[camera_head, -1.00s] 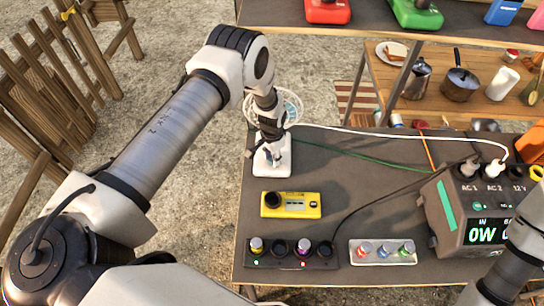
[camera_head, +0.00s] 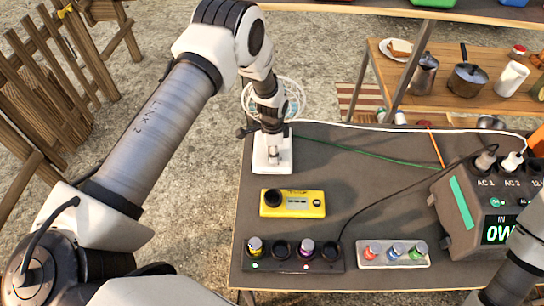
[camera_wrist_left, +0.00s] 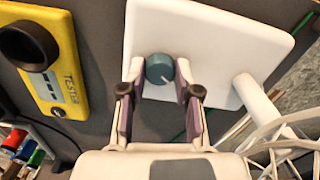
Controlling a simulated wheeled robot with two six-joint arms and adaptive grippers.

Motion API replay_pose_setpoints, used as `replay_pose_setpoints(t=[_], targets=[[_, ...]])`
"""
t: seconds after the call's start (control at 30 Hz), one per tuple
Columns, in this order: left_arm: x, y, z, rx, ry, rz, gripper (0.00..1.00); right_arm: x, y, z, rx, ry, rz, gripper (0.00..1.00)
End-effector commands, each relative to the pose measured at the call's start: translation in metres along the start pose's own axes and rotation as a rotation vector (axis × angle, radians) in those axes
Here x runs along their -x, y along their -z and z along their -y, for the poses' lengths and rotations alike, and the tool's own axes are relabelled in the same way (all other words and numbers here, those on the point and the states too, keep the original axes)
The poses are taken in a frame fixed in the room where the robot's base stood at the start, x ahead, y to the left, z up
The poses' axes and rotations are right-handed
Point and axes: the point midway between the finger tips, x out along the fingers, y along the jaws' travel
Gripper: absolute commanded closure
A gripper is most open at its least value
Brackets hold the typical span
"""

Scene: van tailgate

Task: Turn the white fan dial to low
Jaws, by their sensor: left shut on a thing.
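The white fan stands at the back left of the table in the head view, with its wire cage (camera_head: 288,100) and white base (camera_head: 262,163). My left gripper (camera_head: 273,155) reaches down onto the base. In the left wrist view the base (camera_wrist_left: 215,50) carries a round teal dial (camera_wrist_left: 158,66) with a small pale mark toward the lower right. My left gripper (camera_wrist_left: 160,72) is shut on the dial, one finger at each side. The setting labels cannot be made out. Only part of my right arm shows at the lower right; its gripper is out of view.
A yellow tester (camera_head: 308,205) lies in front of the fan. A power station (camera_head: 455,215) stands right. The table middle is clear except for cables.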

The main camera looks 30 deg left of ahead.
Motion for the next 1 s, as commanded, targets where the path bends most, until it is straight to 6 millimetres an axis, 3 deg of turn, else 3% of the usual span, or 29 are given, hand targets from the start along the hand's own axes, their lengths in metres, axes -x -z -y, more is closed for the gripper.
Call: replay_pose_setpoints(t=[0.23, 0.8, 0.83, 0.9, 1.0], targets=[[-0.0049, -0.0012, -0.0030, -0.118, -0.007, 0.004, 1.00, -0.0132, 0.0000, -0.0001, 0.000, 0.000, 0.000, 1.00], [-0.0041, -0.0018, -0.0040, -0.162, -0.010, 0.005, 1.00, -0.0153, 0.0000, -0.0001, 0.000, 0.000, 0.000, 1.00], [-0.0041, -0.0018, -0.0041, -0.162, -0.010, 0.005, 0.65, -0.0153, 0.0000, -0.0001, 0.000, 0.000, 0.000, 1.00], [-0.0039, -0.0016, -0.0038, -0.162, -0.009, 0.005, 0.43, -0.0153, 0.0000, -0.0001, 0.000, 0.000, 0.000, 1.00], [-0.0029, -0.0012, -0.0028, -0.162, -0.007, 0.004, 0.43, -0.0152, 0.0000, -0.0001, 0.000, 0.000, 0.000, 1.00]])
